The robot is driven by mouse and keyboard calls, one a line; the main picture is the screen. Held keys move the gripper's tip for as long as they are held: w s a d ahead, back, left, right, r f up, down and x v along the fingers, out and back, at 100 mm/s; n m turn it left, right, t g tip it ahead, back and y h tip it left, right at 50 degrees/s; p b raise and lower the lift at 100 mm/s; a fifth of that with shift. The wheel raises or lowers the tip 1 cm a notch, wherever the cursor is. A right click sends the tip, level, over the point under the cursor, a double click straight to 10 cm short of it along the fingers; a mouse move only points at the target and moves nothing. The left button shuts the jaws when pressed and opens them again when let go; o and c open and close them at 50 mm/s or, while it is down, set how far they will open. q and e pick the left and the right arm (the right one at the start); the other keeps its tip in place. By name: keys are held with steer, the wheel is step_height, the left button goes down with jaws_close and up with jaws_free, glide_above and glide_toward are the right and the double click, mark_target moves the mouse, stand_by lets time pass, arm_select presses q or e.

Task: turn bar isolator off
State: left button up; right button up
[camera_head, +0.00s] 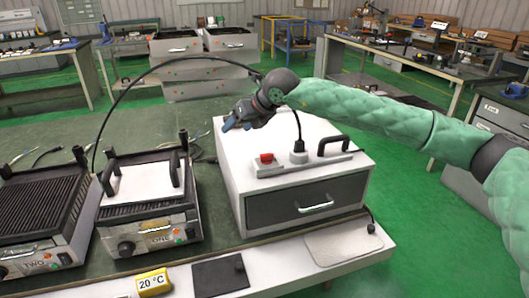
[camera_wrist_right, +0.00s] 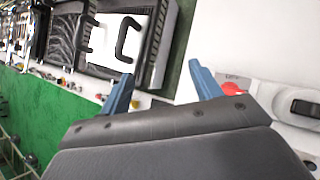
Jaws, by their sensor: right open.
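A white bar isolator (camera_head: 318,161) lies on top of a white drawer cabinet (camera_head: 235,178). It has a red switch (camera_head: 266,158) at its left end and a black plug with a cable in it. My right gripper (camera_head: 237,124) is open and empty above the cabinet's far left part, behind the switch in the head view. In the right wrist view, the blue fingers are spread apart and the red switch (camera_wrist_right: 232,88) shows just right of the right finger, partly hidden by the gripper. I cannot tell the switch's position. My left gripper is not in view.
A black handle (camera_head: 333,145) stands beside the bar. Two grills stand to the left, one labelled ONE (camera_head: 150,205) and one labelled TWO (camera_head: 40,225). A yellow 20 °C display (camera_head: 153,283) is at the table's front.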

mark_target(267, 154)
steer(key=d+f+m+h, duration=0.35)
steer(key=d+h, duration=0.25)
steer(key=d, duration=0.3)
steer(key=p+x, duration=0.1)
steer(key=x, duration=0.6)
steer(key=shift+f, duration=0.15)
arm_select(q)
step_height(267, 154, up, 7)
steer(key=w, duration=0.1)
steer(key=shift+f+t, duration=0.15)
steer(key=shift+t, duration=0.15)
arm_select(e)
steer(key=shift+w+f, duration=0.2)
steer(key=shift+f, duration=0.25)
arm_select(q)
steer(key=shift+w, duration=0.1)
arm_select(e)
steer(key=c, duration=1)
